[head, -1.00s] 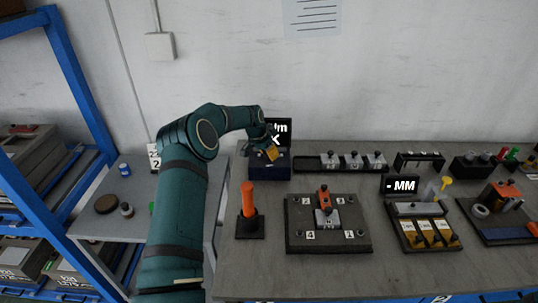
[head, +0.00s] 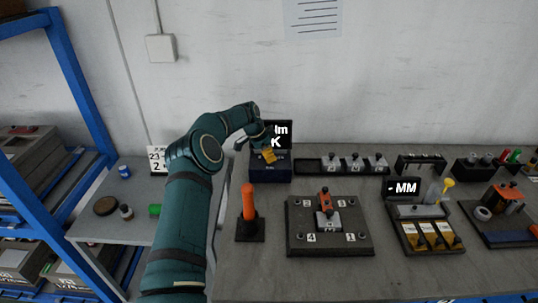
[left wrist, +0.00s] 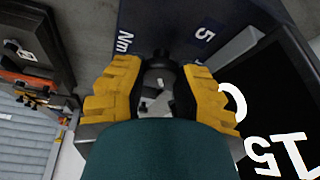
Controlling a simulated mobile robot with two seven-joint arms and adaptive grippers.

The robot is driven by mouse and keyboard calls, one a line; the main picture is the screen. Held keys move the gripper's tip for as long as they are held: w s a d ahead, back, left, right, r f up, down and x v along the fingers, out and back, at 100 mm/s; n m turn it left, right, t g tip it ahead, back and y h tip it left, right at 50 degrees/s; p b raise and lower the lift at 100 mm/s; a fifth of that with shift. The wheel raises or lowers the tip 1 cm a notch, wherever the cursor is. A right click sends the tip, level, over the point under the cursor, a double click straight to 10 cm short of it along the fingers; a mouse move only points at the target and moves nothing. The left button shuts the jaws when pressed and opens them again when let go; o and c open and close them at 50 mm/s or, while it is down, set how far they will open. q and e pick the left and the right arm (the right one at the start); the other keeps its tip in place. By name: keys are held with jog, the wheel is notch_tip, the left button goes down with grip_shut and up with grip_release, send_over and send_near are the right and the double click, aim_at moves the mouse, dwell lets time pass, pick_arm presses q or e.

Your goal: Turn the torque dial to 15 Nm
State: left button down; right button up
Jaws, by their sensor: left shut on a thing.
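The torque unit is a dark blue box (head: 270,174) at the back left of the bench, with a raised black display (head: 286,130). In the head view the display shows parts of "Nm" and "K"; my arm hides the rest. In the left wrist view the display (left wrist: 275,115) shows "15" and part of a round letter. The black dial (left wrist: 158,72) sits between the yellow fingers of my left gripper (left wrist: 160,85), which is shut on it. Labels "Nm" and "5" show on the box face. My left gripper (head: 267,156) hides the dial in the head view. My right gripper is not in view.
An orange-handled tool (head: 249,202) stands in a black base in front of the unit. A dark fixture plate (head: 300,240) lies to its right, with a tray of knobbed parts (head: 310,166) behind. A blue rack (head: 75,75) and a side table (head: 110,228) are at left.

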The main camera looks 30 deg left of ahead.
pick_arm(q)
jog(key=shift+d+f, duration=0.15)
jog(key=c, duration=0.6)
grip_release()
jog(key=shift+o, duration=0.2)
jog(key=shift+r, duration=0.25)
jog(key=shift+a+r, duration=0.25)
jog(key=v, duration=0.7)
jog(key=shift+s+d, duration=0.1)
